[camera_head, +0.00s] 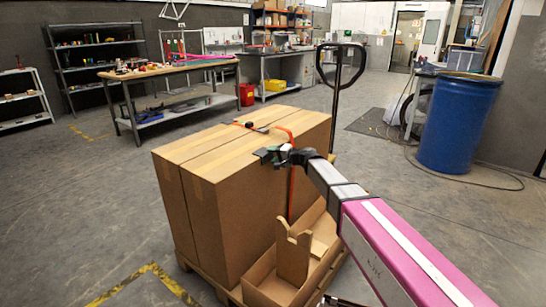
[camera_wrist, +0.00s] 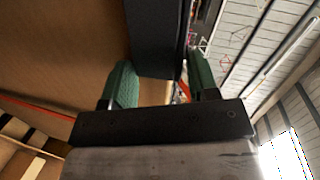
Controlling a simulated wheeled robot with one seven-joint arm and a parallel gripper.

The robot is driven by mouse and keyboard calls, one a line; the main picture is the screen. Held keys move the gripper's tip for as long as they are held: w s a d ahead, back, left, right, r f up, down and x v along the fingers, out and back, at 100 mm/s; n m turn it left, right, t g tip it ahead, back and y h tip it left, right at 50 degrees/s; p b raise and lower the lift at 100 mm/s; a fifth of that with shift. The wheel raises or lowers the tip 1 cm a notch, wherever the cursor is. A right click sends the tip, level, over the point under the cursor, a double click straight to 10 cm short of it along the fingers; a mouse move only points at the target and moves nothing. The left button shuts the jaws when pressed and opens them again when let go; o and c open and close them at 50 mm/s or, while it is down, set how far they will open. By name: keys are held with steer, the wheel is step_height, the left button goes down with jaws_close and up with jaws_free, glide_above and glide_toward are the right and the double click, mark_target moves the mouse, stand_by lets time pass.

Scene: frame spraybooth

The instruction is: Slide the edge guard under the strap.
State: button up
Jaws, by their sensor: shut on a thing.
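The orange strap (camera_head: 291,190) crosses the top of the tall cardboard boxes (camera_head: 235,195), bows up off the top near the right edge and runs down the right side. A small dark fitting (camera_head: 250,125) sits on it. My gripper (camera_head: 268,154) is at the boxes' near top edge, beside the strap. In the wrist view my gripper (camera_wrist: 162,75) has its green fingers on either side of a dark slab, the edge guard (camera_wrist: 153,40), and is shut on it. Orange strap shows at the left (camera_wrist: 35,108). Whether the guard touches the strap or box cannot be told.
An open cardboard tray (camera_head: 262,288) with a notched upright piece stands right of the boxes on the wooden pallet (camera_head: 205,283). A pallet-jack handle (camera_head: 337,85) rises behind. A workbench (camera_head: 170,71) and blue drum (camera_head: 458,125) stand farther off. Floor at left is clear.

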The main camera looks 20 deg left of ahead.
steer(key=w+d, duration=0.2)
steer(key=w, duration=0.7)
steer(key=shift+d, duration=0.3)
stand_by(1.6)
steer(key=o, duration=0.8)
steer(key=shift+s, duration=0.1)
steer(key=v, duration=1.1)
steer(key=s+d+f+h, duration=0.2)
steer(key=s+d+f, duration=0.25)
steer(key=d, duration=0.25)
steer(key=s+d+f+g+h, duration=0.1)
steer(key=s+d+f+h, duration=0.2)
steer(key=d+f, duration=0.3)
steer(key=s+d+f+h, duration=0.2)
steer(key=s+d+f, duration=0.2)
steer(key=d, duration=0.4)
steer(key=s+d+f+g+h, duration=0.1)
steer(key=s+d+f+h, duration=0.1)
steer(key=s+d, duration=0.3)
steer(key=s+d+f+g+h, duration=0.1)
steer(key=s+d+f+h, duration=0.2)
steer(key=d, duration=0.7)
steer(key=s+d+f+h, duration=0.2)
steer(key=s+d+h, duration=0.1)
steer(key=s+d, duration=0.4)
steer(key=shift+s+d+f+g, duration=0.3)
steer(key=shift+d+f+g, duration=0.1)
steer(key=shift+d, duration=0.25)
